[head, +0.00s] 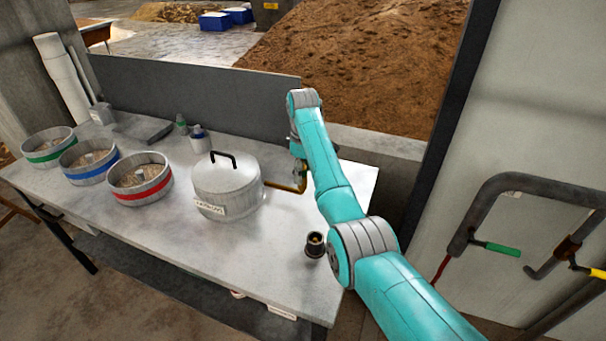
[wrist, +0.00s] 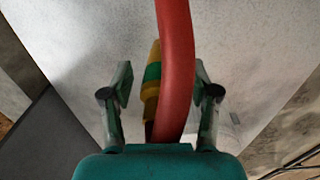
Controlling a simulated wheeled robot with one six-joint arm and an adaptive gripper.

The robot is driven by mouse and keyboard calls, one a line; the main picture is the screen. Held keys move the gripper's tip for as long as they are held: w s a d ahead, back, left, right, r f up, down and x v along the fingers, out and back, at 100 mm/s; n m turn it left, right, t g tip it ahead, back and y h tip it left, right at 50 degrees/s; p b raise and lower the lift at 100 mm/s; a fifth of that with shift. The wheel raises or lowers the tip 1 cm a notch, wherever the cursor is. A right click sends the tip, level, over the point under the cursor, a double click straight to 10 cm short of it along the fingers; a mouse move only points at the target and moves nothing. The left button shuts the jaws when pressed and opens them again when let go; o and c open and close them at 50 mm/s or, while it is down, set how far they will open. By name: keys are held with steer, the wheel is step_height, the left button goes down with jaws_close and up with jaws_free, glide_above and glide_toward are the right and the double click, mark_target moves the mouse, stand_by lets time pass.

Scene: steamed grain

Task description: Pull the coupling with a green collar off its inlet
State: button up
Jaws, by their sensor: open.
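In the wrist view a brass coupling with a green collar (wrist: 152,72) stands between the two fingers of my gripper (wrist: 161,80). My gripper is open, with a visible gap to the coupling on the left side. A red hose (wrist: 176,60) curves down in front of the coupling and hides its right part. In the head view my gripper (head: 299,170) is at the brass pipe (head: 287,187) that comes out of the right side of the lidded metal pot (head: 228,182). My arm hides most of this spot there, and I cannot make out the collar or the inlet.
A black round fitting (head: 315,245) stands on the table (head: 250,255) in front of the pot. Three grain pans with green (head: 50,155), blue (head: 88,175) and red (head: 143,192) bands stand at the left. Small bottles (head: 198,143) are behind the pot. A grey panel (head: 190,95) edges the back.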

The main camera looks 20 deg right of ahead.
steer(key=shift+s+f, duration=0.2)
steer(key=shift+f, duration=0.35)
steer(key=shift+s+f, duration=0.2)
steer(key=shift+f, duration=0.3)
jaws_close()
steer(key=shift+w+r, duration=0.1)
steer(key=shift+r, duration=0.25)
steer(key=shift+w+r, duration=0.15)
steer(key=shift+r, duration=2.7)
